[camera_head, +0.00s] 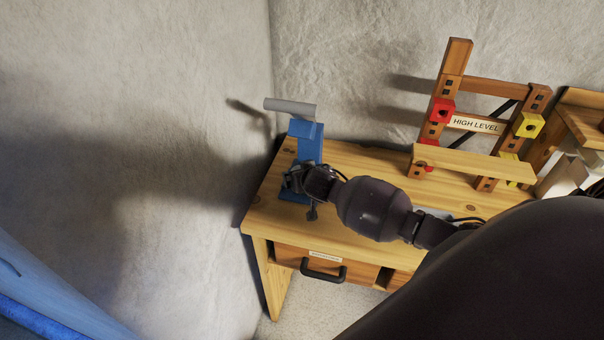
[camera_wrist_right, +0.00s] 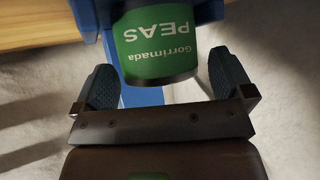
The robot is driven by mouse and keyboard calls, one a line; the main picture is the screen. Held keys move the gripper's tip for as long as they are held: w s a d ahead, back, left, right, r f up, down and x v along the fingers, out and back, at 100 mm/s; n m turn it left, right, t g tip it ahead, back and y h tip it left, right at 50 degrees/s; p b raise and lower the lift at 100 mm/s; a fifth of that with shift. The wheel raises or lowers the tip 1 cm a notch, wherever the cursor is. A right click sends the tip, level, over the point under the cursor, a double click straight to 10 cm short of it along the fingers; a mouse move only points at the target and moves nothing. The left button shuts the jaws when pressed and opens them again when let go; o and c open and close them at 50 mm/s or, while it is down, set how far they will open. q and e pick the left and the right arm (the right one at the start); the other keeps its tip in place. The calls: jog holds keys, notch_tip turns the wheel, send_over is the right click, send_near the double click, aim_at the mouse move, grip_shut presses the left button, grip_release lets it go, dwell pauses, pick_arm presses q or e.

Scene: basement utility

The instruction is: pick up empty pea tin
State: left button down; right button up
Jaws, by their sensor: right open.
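The pea tin (camera_wrist_right: 155,45) has a green label reading "Gorrimada PEAS" and a dark rim. In the right wrist view it is at the top centre, in front of a blue object. My right gripper (camera_wrist_right: 164,66) is open, with one dark finger on either side of the tin's near end. I see gaps beside the fingers, so it does not appear gripped. In the head view my right gripper (camera_head: 304,180) is at the blue vise-like stand (camera_head: 305,150) on the workbench (camera_head: 350,160); the tin cannot be made out there. My left gripper is not in view.
A wooden rack (camera_head: 478,90) labelled "HIGH LEVEL", with red and yellow blocks, stands at the back right. Walls close off the bench's left and back. A drawer (camera_head: 310,264) is below the benchtop.

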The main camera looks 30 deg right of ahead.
jog(key=shift+w+d+f, duration=0.1)
jog(key=shift+w+f, duration=0.05)
jog(key=shift+w, duration=0.05)
jog(key=c, duration=1)
